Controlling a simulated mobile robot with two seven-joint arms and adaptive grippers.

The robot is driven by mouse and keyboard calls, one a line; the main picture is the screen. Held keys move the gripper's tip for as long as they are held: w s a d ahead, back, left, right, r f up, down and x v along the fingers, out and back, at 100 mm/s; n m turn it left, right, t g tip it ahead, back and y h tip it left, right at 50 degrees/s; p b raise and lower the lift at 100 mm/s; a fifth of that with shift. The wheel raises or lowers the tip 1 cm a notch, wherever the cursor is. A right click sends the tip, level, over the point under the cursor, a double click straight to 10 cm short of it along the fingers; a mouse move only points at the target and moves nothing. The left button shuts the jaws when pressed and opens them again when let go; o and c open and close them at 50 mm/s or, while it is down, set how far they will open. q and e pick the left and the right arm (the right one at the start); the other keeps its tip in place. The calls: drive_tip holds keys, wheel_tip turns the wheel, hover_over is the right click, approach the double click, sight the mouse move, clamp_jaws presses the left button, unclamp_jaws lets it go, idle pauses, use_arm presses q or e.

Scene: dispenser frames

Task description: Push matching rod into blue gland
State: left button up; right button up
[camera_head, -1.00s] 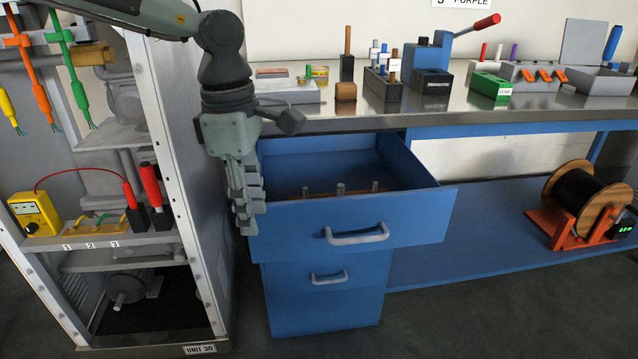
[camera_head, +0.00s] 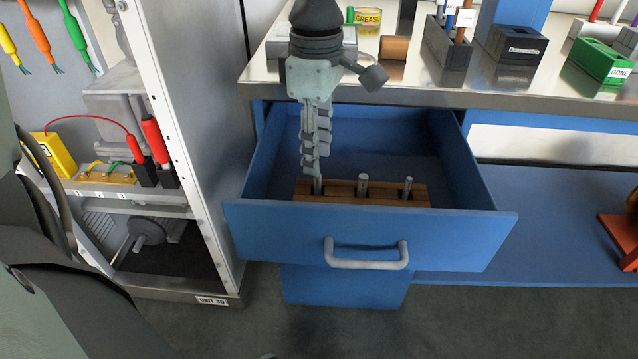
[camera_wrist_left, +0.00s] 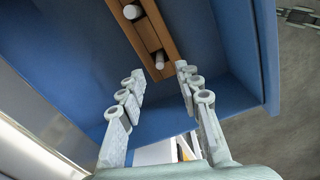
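Three metal rods, a left one (camera_head: 317,187), a middle one (camera_head: 362,183) and a right one (camera_head: 407,187), stand in a wooden block (camera_head: 385,196) inside the open blue drawer (camera_head: 290,222). My left gripper (camera_head: 311,170) points down into the drawer at the left rod. In the wrist view it is open, its fingers (camera_wrist_left: 160,74) apart with a rod end (camera_wrist_left: 159,61) between and just beyond the tips. I cannot tell whether they touch. A second rod (camera_wrist_left: 134,12) shows further along the block. I cannot make out a blue gland. My right gripper is out of view.
The metal bench top (camera_head: 400,84) overhangs the drawer's back. On it stand a dark holder (camera_head: 447,50) with blue and brown pieces, a black block (camera_head: 517,44) and a green block (camera_head: 597,61). An open cabinet (camera_head: 190,130) with cables stands close on the left.

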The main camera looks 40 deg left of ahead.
sight(317, 187)
use_arm(q)
wheel_tip(317, 187, down, 4)
drive_tip(key=shift+r, duration=0.1)
clamp_jaws()
